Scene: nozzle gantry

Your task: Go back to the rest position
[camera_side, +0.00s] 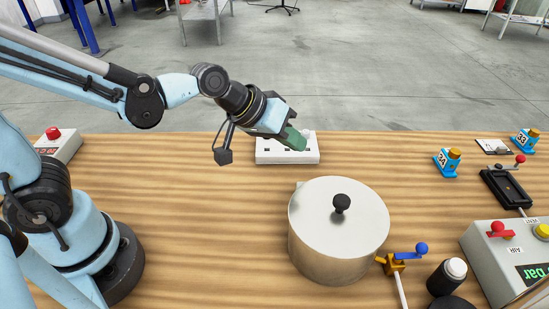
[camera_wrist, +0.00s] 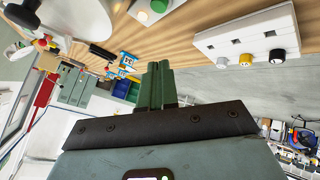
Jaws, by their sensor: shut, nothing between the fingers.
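My gripper (camera_side: 297,139) is in the air at the back edge of the wooden table (camera_side: 200,200), angled down and to the right. Its green fingers overlap the white box (camera_side: 270,150) in the side view; I cannot tell the exact gap there. In the wrist view my gripper (camera_wrist: 160,68) shows its two green fingers together, with nothing between them. The white box (camera_wrist: 240,38) stands apart from the fingers there, at upper right, with square slots and several knobs on it.
A metal pot (camera_side: 338,245) with a black-knobbed lid stands in front of the box. A blue-handled valve (camera_side: 395,262) is beside it. Blue blocks (camera_side: 447,162) and a control box (camera_side: 515,260) are at right, a red-button box (camera_side: 56,145) at left. The table's left middle is clear.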

